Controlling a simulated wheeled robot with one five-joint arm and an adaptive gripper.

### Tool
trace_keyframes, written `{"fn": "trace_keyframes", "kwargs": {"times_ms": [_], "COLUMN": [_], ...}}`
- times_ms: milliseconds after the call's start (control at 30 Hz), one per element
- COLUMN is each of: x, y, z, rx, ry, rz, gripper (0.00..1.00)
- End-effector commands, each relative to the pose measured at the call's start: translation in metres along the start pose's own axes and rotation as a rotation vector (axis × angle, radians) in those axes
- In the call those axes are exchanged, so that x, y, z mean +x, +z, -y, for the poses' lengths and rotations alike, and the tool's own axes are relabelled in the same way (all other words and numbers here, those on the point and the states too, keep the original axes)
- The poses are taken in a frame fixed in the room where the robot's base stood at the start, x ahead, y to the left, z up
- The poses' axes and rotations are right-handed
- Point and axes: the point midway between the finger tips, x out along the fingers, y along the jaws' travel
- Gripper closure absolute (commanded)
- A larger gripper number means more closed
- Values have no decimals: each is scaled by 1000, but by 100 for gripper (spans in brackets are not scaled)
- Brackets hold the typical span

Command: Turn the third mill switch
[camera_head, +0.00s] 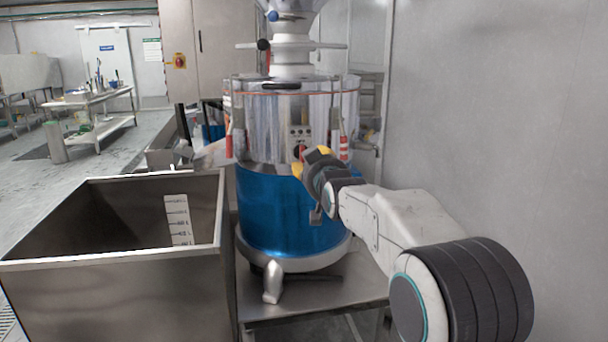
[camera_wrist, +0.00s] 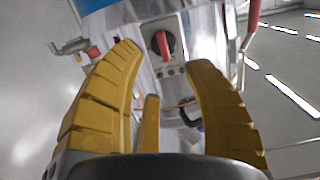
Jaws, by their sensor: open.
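The mill (camera_head: 293,215) is a tall machine with a shiny metal upper drum and a blue lower body. A control panel (camera_head: 300,132) on its front carries small round buttons and a red switch (camera_head: 299,151), partly hidden by my gripper. In the wrist view the red switch (camera_wrist: 163,45) is a bar handle on a dark round base. My gripper (camera_head: 309,159) is in front of the panel. In the wrist view my gripper (camera_wrist: 163,57) has its yellow fingers spread, with the switch between and beyond the tips. I see no clear contact. Which switch counts as third cannot be told.
A large open metal bin (camera_head: 120,270) stands left of the mill. The mill rests on a metal stand (camera_head: 315,295). Red-handled clamps (camera_head: 343,148) sit on the drum's sides. A plain wall (camera_head: 490,120) is on the right. Floor is open at far left.

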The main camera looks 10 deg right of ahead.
Motion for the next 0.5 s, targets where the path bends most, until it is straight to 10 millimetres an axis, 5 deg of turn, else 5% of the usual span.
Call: {"fn": "trace_keyframes", "kwargs": {"times_ms": [500], "x": [52], "y": [-5], "z": [0], "rx": [0], "ry": [0], "rz": [-116], "gripper": [55]}}
